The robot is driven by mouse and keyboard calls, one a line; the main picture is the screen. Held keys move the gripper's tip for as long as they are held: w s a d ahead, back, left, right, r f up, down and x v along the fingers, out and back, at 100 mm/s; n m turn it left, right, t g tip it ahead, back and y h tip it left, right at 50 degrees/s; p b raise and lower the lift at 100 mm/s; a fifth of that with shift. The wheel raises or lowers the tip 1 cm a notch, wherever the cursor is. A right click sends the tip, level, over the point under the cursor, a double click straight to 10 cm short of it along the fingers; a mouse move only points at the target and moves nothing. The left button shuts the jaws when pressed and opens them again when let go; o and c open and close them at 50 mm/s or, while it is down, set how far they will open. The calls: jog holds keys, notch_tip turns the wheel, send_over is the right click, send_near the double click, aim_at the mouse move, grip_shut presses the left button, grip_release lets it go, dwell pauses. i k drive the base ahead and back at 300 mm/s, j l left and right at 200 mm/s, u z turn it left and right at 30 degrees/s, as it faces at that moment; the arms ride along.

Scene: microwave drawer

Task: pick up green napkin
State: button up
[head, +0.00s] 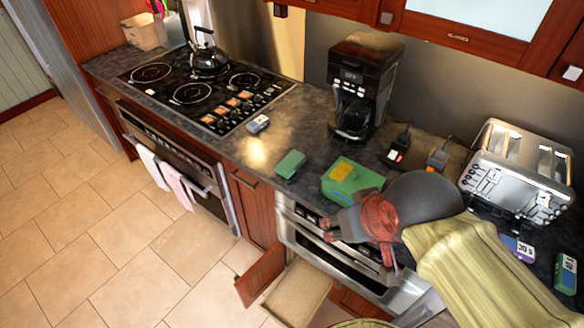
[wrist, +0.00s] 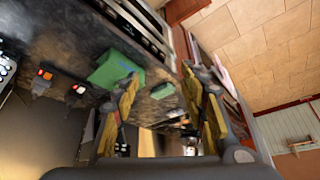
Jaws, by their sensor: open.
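Two green things lie on the dark counter, and I cannot tell for sure which is the napkin. The small plain green block (head: 290,164) lies near the counter's front edge. The larger green box (head: 344,188) has a yellow patch on top and lies to its right. In the wrist view the larger green box (wrist: 112,70) is beside the left finger, and the small green block (wrist: 162,91) shows between the fingers, farther off. My gripper (head: 332,228) is open and empty, in front of the larger box near the counter's front edge; it also shows in the wrist view (wrist: 160,82).
A coffee maker (head: 362,85) stands behind the green things. A toaster (head: 519,170) is at right. A stove (head: 190,95) with a kettle (head: 206,55) is at left. A cabinet door (head: 262,272) hangs open below the counter. Small items lie around the counter.

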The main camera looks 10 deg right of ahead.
aim_at(287, 167)
jog(key=k+l+z, duration=0.2)
jog(key=k, duration=0.4)
jog(key=k+z, duration=0.2)
jog(key=k, duration=0.4)
jog(key=i+j+z, duration=0.15)
jog(key=z, duration=0.3)
jog(key=i+j+z, duration=0.1)
jog(key=j+z, duration=0.6)
jog(key=z, duration=0.15)
jog(key=j, duration=0.85)
jog(key=i+j, duration=0.15)
jog(key=j, duration=1.6)
jog(key=i, duration=0.05)
